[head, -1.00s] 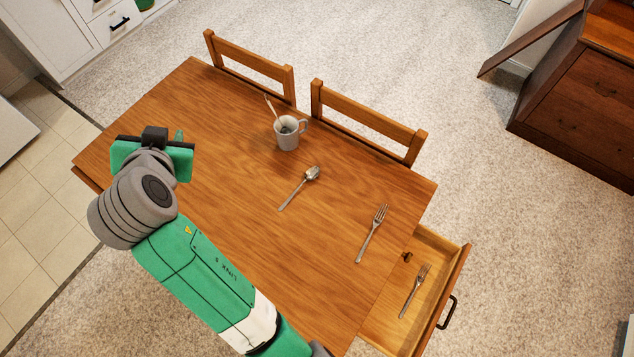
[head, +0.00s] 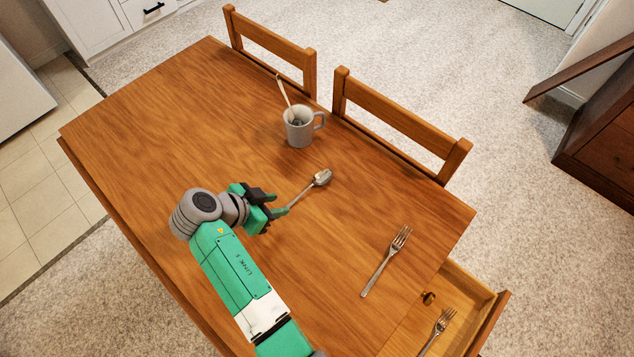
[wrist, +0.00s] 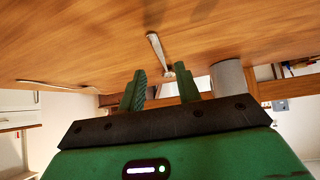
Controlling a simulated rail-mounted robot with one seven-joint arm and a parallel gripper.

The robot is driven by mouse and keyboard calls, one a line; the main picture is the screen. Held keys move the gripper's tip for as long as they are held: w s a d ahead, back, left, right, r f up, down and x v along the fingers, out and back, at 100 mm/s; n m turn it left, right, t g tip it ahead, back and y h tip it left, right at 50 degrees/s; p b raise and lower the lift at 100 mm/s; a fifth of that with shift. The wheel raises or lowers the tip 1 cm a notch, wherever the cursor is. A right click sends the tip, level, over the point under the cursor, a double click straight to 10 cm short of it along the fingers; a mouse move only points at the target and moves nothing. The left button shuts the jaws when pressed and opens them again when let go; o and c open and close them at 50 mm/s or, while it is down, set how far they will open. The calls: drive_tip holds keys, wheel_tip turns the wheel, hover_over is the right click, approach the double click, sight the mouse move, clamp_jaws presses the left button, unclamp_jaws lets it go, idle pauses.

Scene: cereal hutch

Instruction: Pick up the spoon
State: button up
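A metal spoon (head: 321,178) lies on the wooden table, its bowl pointing away toward the chairs and its handle toward my gripper. My gripper (head: 277,205) is open and empty at the handle end of the spoon, low over the table; I cannot tell whether it touches the handle. In the wrist view my gripper's two fingers (wrist: 162,88) are spread apart. The spoon (wrist: 156,46) shows there beyond and between the fingertips, its far part partly hidden by a finger.
A grey mug (head: 299,128) with a utensil standing in it is behind the spoon. A fork (head: 388,259) lies to the right on the table (head: 170,120). An open drawer (head: 484,289) holds another fork (head: 437,330). Two chairs (head: 400,119) line the far edge.

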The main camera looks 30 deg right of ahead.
sight(295, 199)
drive_tip(key=x, duration=0.1)
drive_tip(key=b+x, duration=0.1)
drive_tip(key=x, duration=0.1)
drive_tip(key=b+x, duration=0.1)
drive_tip(key=x, duration=0.1)
drive_tip(key=shift+w+d+r, duration=0.15)
drive_tip(key=shift+d+r, duration=0.1)
drive_tip(key=shift+d, duration=0.1)
drive_tip(key=shift+a, duration=0.15)
drive_tip(key=shift+r, duration=0.1)
clamp_jaws()
